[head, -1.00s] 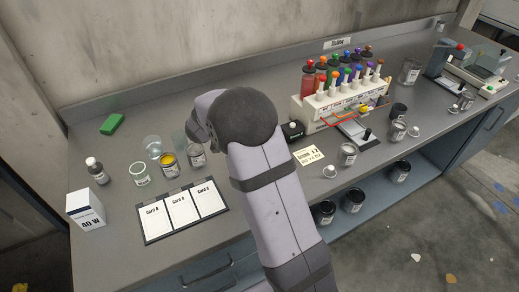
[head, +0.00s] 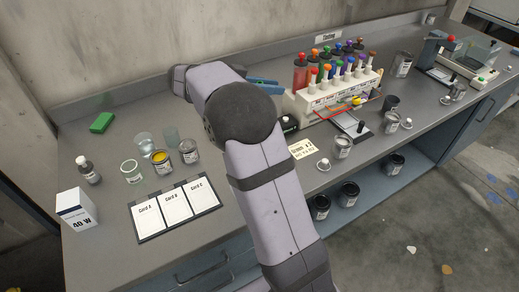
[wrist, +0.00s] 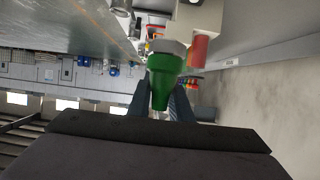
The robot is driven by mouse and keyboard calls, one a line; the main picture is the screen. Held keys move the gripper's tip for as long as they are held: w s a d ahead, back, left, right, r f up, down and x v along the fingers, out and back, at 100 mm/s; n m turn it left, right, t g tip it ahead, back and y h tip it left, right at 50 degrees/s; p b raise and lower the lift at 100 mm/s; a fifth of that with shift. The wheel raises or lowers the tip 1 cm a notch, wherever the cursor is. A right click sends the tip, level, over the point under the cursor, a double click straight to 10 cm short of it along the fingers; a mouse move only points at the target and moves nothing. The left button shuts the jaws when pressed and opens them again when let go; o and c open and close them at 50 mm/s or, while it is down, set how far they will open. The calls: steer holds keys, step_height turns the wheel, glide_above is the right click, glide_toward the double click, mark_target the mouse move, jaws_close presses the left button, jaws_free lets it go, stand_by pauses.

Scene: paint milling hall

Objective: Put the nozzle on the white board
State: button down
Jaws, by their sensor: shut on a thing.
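A green tapered piece, which I take to be the nozzle (wrist: 163,78), sits between the dark blue fingers of my gripper (wrist: 160,100) in the wrist view. The gripper is shut on it, and its wide end points away from the wrist. In the head view my arm hides most of the gripper; blue finger parts (head: 266,86) show behind the elbow, left of the bottle rack, and the nozzle is hidden. A dark board with three white cards (head: 173,208) lies on the bench at front left. I cannot tell for sure which item is the white board.
Several jars, including one with yellow paint (head: 160,162), stand behind the cards. A white box (head: 76,210) and a green block (head: 102,122) are at left. A bottle rack (head: 335,98), a pale panel with wires (head: 350,124) and small cans are right of my arm.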

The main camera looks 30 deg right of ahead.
step_height(320, 180, down, 18)
steer(key=shift+w+f+p, duration=0.1)
steer(key=shift+p, duration=1.05)
steer(key=shift+f, duration=0.1)
steer(key=c, duration=1.6)
jaws_free()
steer(key=shift+r, duration=0.2)
steer(key=b+v, duration=0.3)
steer(key=v, duration=0.9)
steer(key=shift+f, duration=0.1)
